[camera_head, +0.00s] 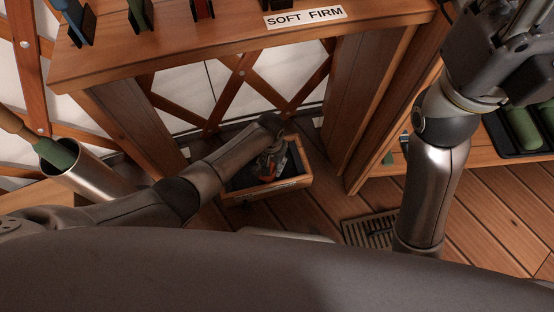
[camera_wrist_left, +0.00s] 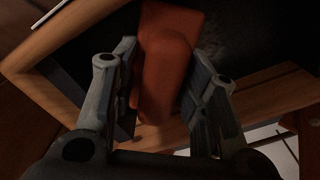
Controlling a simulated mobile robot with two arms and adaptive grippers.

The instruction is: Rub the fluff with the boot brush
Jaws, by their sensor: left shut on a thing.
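My left gripper (camera_head: 270,165) reaches down into a wooden tray (camera_head: 270,192) on the floor below the bench. In the left wrist view its two fingers (camera_wrist_left: 160,95) are on either side of an orange-red block-like thing (camera_wrist_left: 163,65), and they are shut on it. This may be the boot brush; its bristles do not show. The orange-red thing is small and partly hidden in the head view. I cannot make out any fluff. My right arm rises at the right, and its dark end (camera_head: 505,60) is cut by the frame, with the fingertips unclear.
A wooden bench (camera_head: 240,48) with a "SOFT FIRM" label (camera_head: 305,17) stands over the tray, with blue, green and red items on top. A metal cylinder (camera_head: 98,182) holds a green-and-wood handle at left. A floor grate (camera_head: 370,231) and dark tray (camera_head: 508,148) lie right.

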